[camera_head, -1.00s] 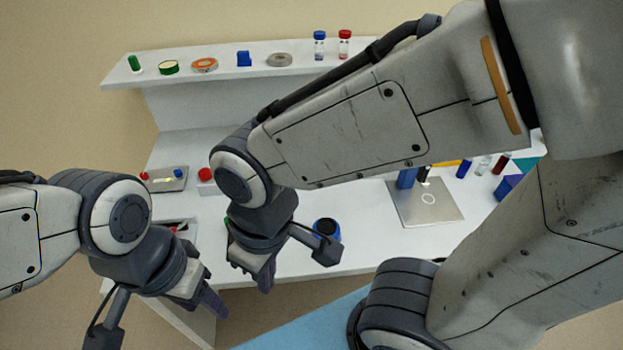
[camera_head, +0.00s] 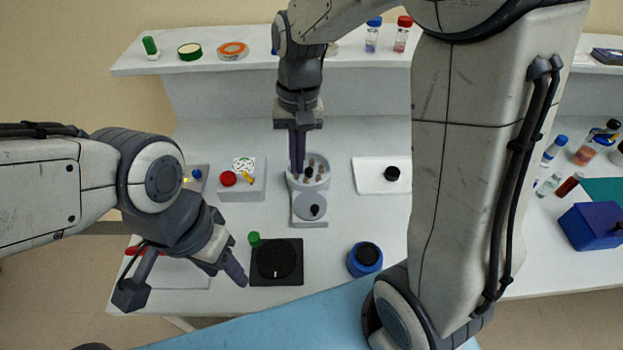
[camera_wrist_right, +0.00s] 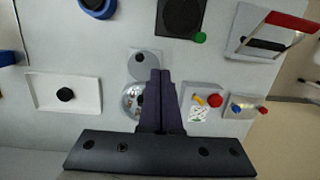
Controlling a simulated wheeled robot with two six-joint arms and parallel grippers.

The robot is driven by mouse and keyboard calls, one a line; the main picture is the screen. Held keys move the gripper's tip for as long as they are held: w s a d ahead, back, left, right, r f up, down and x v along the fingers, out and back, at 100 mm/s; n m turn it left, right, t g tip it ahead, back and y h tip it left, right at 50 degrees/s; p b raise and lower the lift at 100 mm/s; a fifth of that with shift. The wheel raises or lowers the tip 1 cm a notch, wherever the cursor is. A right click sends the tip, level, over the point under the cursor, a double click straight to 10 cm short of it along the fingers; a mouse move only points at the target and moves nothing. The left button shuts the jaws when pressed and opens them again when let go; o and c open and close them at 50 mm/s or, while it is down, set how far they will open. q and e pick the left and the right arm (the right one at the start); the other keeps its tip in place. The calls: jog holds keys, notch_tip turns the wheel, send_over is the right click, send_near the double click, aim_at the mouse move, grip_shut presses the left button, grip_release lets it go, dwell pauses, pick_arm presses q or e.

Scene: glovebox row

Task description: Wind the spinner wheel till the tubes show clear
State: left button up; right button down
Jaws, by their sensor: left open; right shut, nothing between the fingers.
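The spinner (camera_head: 296,201) is a light grey stand in the middle of the table. Its round bowl (camera_head: 322,184) holds several small tubes (camera_head: 311,172) that look brownish; they are too small to judge whether clear. In front of the bowl is the grey wheel (camera_head: 303,205) with a dark knob (camera_head: 315,210). My right gripper (camera_head: 297,172) is shut and empty, pointing down over the bowl's left side and hiding part of it. In the right wrist view its fingers (camera_wrist_right: 160,76) lie beside the wheel (camera_wrist_right: 143,65). My left gripper (camera_head: 238,270) is open near the front edge.
Left of the spinner stands a box with a red button (camera_head: 228,178). Right is a white tray (camera_head: 370,180) with a black knob. In front are a black dial plate (camera_head: 277,262), a green cap (camera_head: 254,239) and a blue jar (camera_head: 365,259). A shelf (camera_head: 210,62) runs behind.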

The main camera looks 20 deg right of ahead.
jog(key=w+d+f+m+b, duration=0.1)
jog(key=w+d+f+m, duration=0.5)
jog(key=d, duration=0.4)
send_over(319, 205)
jog(key=w+d, duration=0.3)
jog(key=shift+n+g+y, duration=0.4)
jog(key=x, duration=0.2)
jog(key=w+x, duration=0.1)
jog(key=x, duration=0.2)
jog(key=p+x, duration=0.1)
jog(key=x, duration=0.1)
jog(key=shift+w+d+f, duration=0.15)
jog(key=shift+d+f, duration=0.2)
jog(key=shift+d, duration=0.05)
jog(key=shift+s+a+f+p, duration=0.25)
jog(key=shift+s+a, duration=0.3)
jog(key=shift+s, duration=0.05)
jog(key=shift+s+a+f+p, duration=0.2)
jog(key=shift+s+a, duration=0.3)
jog(key=shift+s, duration=0.1)
pick_arm(q)
jog(key=shift+d+r, duration=0.1)
jog(key=shift+r, duration=0.05)
pick_arm(e)
jog(key=shift+s+a+f, duration=0.2)
jog(key=shift+s+a, duration=0.1)
